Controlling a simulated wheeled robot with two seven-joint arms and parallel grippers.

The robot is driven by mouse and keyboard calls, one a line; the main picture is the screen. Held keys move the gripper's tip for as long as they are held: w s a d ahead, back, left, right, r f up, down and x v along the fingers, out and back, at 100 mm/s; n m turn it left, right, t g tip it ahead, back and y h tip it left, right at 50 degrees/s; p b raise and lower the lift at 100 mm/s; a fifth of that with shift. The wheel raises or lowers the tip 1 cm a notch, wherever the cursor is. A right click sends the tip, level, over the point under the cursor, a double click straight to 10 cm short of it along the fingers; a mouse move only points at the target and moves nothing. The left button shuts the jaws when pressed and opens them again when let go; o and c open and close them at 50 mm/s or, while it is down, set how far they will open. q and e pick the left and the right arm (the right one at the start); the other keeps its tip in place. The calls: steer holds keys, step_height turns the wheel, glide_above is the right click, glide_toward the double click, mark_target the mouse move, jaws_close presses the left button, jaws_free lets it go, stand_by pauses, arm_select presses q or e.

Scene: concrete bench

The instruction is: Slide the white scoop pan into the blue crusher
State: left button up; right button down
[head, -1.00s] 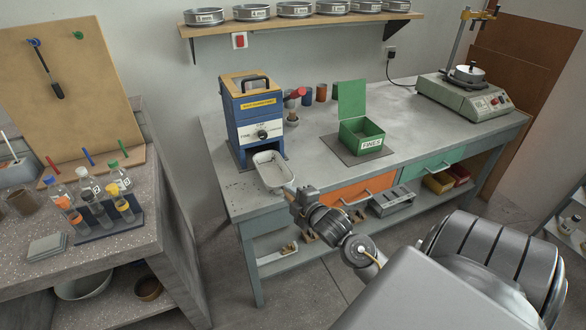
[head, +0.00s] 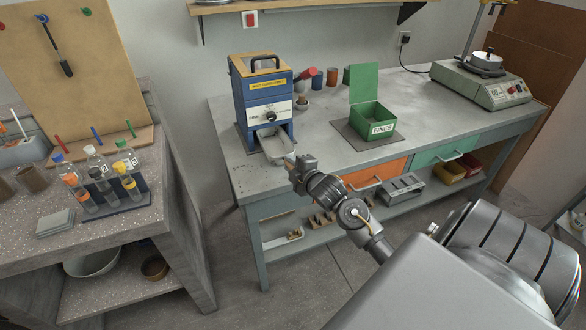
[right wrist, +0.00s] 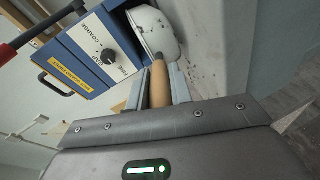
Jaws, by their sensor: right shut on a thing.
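The blue crusher (head: 264,96) stands at the left end of the bench, with a dial, a black top handle and a yellow label. The white scoop pan (head: 273,144) is at the opening low in its front, its far part inside and its near part sticking out. In the right wrist view the pan (right wrist: 157,35) shows beside the crusher's face (right wrist: 92,62). My right gripper (head: 296,163) is shut on the pan's wooden handle (right wrist: 160,83), in front of the crusher. The pan's far end is hidden inside the crusher. My left gripper is not in view.
A green open box labelled FINES (head: 373,123) stands right of the crusher on a dark mat. Small cups and a red-handled tool (head: 304,75) are just behind the crusher. A hotplate-like device (head: 482,81) is at the far right. A side counter (head: 75,215) holds bottles in a rack.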

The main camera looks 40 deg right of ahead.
mark_target(282, 151)
steer(key=shift+w+d, duration=0.2)
steer(key=shift+w, duration=0.4)
steer(key=shift+w+d+b, duration=0.2)
steer(key=shift+w+b, duration=0.15)
steer(key=shift+w, duration=0.15)
steer(key=shift+w+d+b, duration=0.15)
steer(key=shift+w+b, duration=0.15)
steer(key=shift+w, duration=0.2)
steer(key=shift+d+b+x, duration=0.15)
steer(key=shift+b+x, duration=0.1)
steer(key=shift+x, duration=0.65)
steer(key=shift+d+b+x, duration=0.15)
steer(key=shift+b+x, duration=0.1)
steer(key=shift+x, duration=0.7)
steer(key=shift+w+d+r, duration=0.1)
steer(key=shift+w, duration=0.2)
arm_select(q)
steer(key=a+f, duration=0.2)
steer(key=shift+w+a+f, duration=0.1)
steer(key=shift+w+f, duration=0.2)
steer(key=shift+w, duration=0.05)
arm_select(e)
steer(key=shift+w+d, duration=0.1)
steer(key=shift+w, duration=0.05)
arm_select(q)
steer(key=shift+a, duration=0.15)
arm_select(e)
steer(key=shift+w, duration=0.1)
